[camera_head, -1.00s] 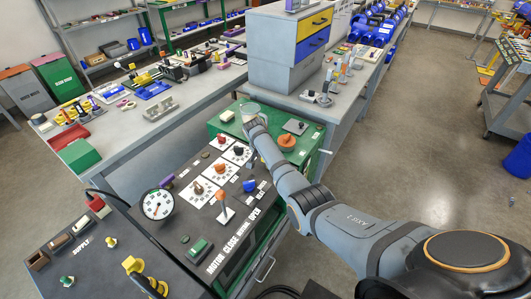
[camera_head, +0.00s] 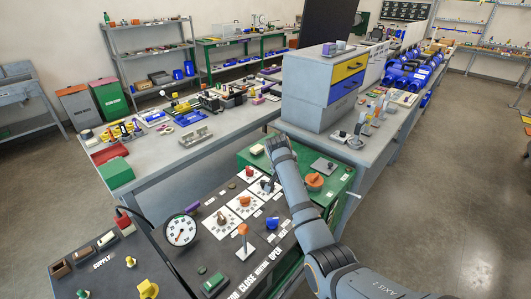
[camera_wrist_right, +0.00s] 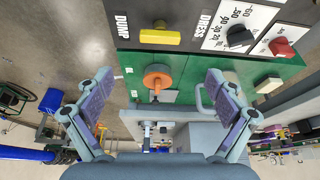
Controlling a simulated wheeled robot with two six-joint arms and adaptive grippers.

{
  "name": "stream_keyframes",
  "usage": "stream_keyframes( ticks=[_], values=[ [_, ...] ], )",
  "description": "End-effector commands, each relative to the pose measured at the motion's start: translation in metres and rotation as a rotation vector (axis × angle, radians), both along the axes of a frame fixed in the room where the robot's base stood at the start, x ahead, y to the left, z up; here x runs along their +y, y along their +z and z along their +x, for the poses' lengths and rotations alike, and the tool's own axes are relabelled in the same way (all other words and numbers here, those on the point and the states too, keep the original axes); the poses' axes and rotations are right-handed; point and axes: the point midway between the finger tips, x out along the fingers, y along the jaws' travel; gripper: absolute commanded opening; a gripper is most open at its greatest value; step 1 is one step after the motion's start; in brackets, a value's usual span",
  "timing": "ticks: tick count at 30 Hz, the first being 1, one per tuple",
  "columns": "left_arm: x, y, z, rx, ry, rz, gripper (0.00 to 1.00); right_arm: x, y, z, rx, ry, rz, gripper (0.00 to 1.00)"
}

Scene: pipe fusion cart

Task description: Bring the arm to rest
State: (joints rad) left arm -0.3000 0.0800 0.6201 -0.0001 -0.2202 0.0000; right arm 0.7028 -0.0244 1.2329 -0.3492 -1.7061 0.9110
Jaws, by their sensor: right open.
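My right arm (camera_head: 310,215) comes in from the lower right in the head view and reaches over the pipe fusion cart's dark control panel. Its wrist end (camera_head: 279,148) is above the cart's green far part, and the gripper there is hidden behind it. In the right wrist view my right gripper (camera_wrist_right: 159,80) is open, with its two fingers wide apart and nothing between them. An orange knob (camera_wrist_right: 157,76) on the green cart shows beyond the gap between the fingers; it also shows in the head view (camera_head: 315,181) just right of the arm. My left gripper is not in view.
The panel carries a round gauge (camera_head: 180,230), an orange-topped lever (camera_head: 242,231) and several dial knobs. A beige block (camera_head: 257,149) lies left of the wrist. A grey drawer cabinet (camera_head: 308,100) stands on the bench behind. Open floor (camera_head: 440,170) lies to the right.

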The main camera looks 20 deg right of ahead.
Motion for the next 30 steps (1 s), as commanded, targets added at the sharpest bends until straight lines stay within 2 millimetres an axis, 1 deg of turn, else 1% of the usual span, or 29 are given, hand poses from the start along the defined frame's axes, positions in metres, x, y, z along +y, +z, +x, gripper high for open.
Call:
stream_keyframes(
  ticks=[2,5,8,9,10,11,12,14,15,18,21,24,30],
  values=[
    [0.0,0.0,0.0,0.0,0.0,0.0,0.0,0.0,-0.001,-0.001,0.002,0.003,0.0,0.93],
    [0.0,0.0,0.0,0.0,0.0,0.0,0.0,-0.002,-0.018,-0.015,0.014,0.043,0.001,0.93],
    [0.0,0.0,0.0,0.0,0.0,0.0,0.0,-0.004,-0.052,-0.052,0.041,0.154,-0.001,0.93],
    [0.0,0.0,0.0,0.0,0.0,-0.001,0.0,-0.005,-0.066,-0.073,0.052,0.216,-0.002,0.93],
    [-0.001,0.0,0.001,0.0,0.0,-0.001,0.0,-0.005,-0.076,-0.09,0.061,0.269,-0.005,0.93],
    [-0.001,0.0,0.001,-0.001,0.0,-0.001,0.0,-0.004,-0.084,-0.108,0.069,0.323,-0.008,0.93],
    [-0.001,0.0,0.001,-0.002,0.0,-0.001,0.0,-0.004,-0.092,-0.13,0.078,0.391,-0.013,0.93],
    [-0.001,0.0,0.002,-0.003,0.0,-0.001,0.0,-0.001,-0.099,-0.161,0.088,0.485,-0.019,0.93],
    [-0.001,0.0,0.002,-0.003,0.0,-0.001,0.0,0.001,-0.101,-0.178,0.094,0.54,-0.023,0.93],
    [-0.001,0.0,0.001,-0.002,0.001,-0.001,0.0,0.006,-0.102,-0.214,0.103,0.654,-0.033,0.93],
    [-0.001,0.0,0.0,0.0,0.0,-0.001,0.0,0.012,-0.1,-0.243,0.111,0.749,-0.039,0.93],
    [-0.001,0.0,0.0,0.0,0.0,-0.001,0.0,0.017,-0.096,-0.268,0.116,0.832,-0.046,0.93],
    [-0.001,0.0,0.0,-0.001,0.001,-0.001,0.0,0.029,-0.082,-0.309,0.119,0.975,-0.054,0.93]
  ],
)
